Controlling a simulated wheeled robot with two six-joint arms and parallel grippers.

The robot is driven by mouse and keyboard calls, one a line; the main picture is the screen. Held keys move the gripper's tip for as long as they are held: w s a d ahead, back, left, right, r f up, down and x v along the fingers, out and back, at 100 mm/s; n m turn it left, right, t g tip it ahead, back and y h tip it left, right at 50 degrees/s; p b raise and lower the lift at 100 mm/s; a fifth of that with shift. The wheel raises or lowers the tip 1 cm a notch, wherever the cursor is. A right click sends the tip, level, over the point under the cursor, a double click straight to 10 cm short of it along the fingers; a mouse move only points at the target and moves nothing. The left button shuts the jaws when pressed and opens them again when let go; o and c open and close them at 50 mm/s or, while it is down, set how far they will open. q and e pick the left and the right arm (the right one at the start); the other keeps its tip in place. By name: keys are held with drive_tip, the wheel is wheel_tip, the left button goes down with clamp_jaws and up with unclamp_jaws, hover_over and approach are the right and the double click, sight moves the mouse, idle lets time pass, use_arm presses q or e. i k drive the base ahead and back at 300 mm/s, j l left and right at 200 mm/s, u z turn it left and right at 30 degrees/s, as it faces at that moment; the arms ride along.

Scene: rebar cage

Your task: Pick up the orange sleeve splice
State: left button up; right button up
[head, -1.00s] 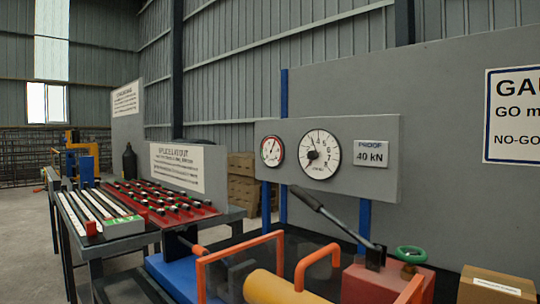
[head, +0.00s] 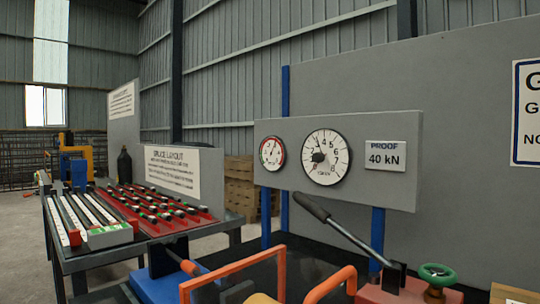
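I cannot surely make out an orange sleeve splice in the head view. Several small dark and light sleeve-like pieces lie in rows on a red rack (head: 203,216) on the table at left. A small orange cylindrical piece (head: 189,267) shows at the near side of the bench, by a blue block (head: 160,287). Neither of my grippers is in view.
On the nearer bench, orange bent bars (head: 235,266), a dark lever (head: 340,228) and a green ring (head: 438,272) stick up below the gauge panel (head: 392,190). Floor shows at far left.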

sight(187, 266)
drive_tip(key=k, duration=0.5)
drive_tip(key=z, duration=0.85)
drive_tip(key=l+z, duration=0.1)
drive_tip(key=z, duration=1.6)
drive_tip(key=i+z, duration=0.1)
drive_tip(key=z, duration=0.35)
drive_tip(key=k+l, duration=0.15)
drive_tip(key=k, duration=0.3)
drive_tip(key=k+l, duration=0.15)
drive_tip(key=k, duration=0.3)
drive_tip(key=k+l, duration=0.2)
drive_tip(key=k, duration=0.3)
drive_tip(key=u, duration=1.65)
